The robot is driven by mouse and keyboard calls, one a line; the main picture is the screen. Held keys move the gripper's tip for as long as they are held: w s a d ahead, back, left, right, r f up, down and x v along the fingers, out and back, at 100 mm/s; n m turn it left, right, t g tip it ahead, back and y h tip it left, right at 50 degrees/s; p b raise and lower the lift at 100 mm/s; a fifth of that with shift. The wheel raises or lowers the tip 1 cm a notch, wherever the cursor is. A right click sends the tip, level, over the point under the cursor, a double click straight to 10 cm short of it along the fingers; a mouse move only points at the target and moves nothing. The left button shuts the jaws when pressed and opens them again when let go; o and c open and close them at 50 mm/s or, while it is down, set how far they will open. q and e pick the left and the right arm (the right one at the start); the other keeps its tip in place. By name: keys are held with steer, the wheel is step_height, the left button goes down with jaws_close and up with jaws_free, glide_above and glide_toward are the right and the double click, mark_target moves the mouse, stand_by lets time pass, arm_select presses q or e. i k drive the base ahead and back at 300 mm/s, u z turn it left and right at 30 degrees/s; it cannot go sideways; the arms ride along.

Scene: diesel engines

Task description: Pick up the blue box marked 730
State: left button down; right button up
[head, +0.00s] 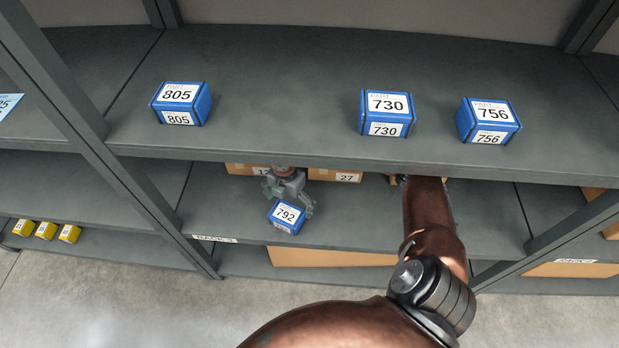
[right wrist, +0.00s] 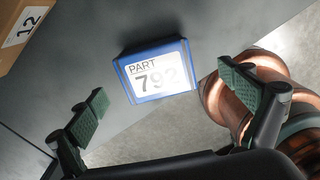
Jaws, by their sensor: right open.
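The blue box marked 730 (head: 388,113) stands on the upper shelf, right of centre in the head view, with white labels on its top and front. No gripper is at it. My right gripper (head: 289,199) is open on the lower shelf level, below and left of the 730 box. Its fingers are by a blue box marked 792 (head: 286,217). In the right wrist view the 792 box (right wrist: 156,72) shows beyond the two spread fingers, and I cannot tell whether they touch it. My left gripper is not in view.
Blue boxes marked 805 (head: 181,104) and 756 (head: 488,121) flank the 730 box on the upper shelf (head: 285,100). Its front edge overhangs my right arm. Cardboard boxes, one marked 27 (head: 335,175), stand behind on the lower shelf. Yellow boxes (head: 46,230) are at far left.

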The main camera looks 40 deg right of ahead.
mark_target(380, 113)
steer(key=z, duration=1.4)
